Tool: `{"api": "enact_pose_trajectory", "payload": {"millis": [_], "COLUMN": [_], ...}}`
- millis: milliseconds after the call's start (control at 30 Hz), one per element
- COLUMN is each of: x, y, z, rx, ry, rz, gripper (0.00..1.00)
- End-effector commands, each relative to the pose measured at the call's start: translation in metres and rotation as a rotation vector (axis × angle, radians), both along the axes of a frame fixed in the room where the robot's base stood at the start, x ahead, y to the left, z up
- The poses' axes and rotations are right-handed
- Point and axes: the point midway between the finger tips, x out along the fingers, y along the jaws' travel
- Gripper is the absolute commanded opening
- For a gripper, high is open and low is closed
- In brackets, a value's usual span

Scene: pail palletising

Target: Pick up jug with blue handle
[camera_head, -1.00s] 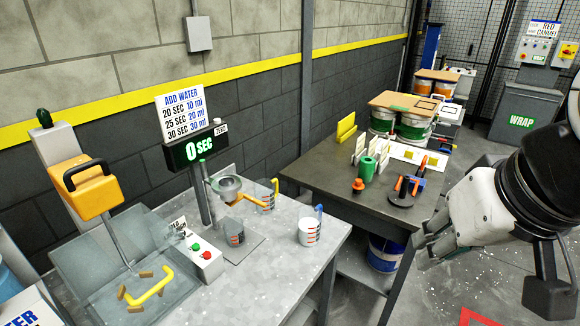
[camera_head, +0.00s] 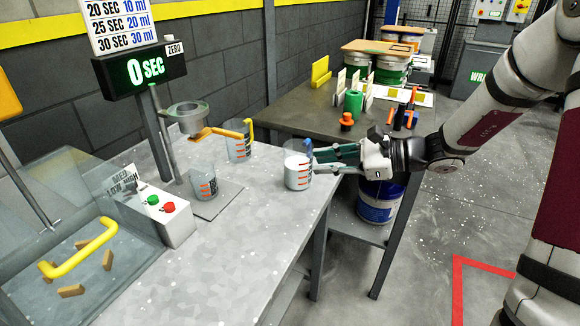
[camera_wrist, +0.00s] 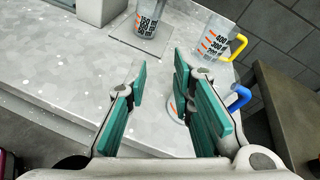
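The jug with the blue handle (camera_head: 297,172) stands upright near the right edge of the grey bench, with white contents and orange marks. Its blue handle (camera_head: 308,150) points toward the back. My gripper (camera_head: 325,157) is just right of the jug in the head view, roughly level with its upper half, fingers pointing at it. In the wrist view my gripper (camera_wrist: 160,88) is open, with a gap between the green pads. The right finger hides most of the jug there; its blue handle (camera_wrist: 240,97) shows outside that finger. No grip on the jug is visible.
A yellow-handled jug (camera_head: 237,145) stands behind, near a funnel (camera_head: 187,116). A clear jug (camera_head: 202,182) stands on the scale plate. A button box (camera_head: 163,215) is to the left. A dark table (camera_head: 290,112) with several items stands behind my gripper. The front of the bench is clear.

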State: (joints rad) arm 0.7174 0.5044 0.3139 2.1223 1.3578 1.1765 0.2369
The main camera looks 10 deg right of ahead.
Motion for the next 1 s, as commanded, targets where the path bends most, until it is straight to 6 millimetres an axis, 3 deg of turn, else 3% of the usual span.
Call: {"api": "enact_pose_trajectory", "payload": {"millis": [33,100,300,400,533,800,1000], "x": [0.021,0.042,0.077,0.083,0.095,0.131,0.146], "y": [-0.018,-0.039,-0.086,-0.096,-0.090,-0.055,-0.042], "z": [-0.029,-0.048,-0.085,-0.092,-0.094,-0.094,-0.093], "rx": [0.088,0.193,0.392,0.434,0.446,0.443,0.442], "ry": [0.027,0.053,0.089,0.096,0.096,0.097,0.097], "rz": [-0.078,-0.170,-0.351,-0.390,-0.399,-0.398,-0.399], "gripper": [0.22,0.22,0.22,0.22,0.22,0.22,0.22]}}
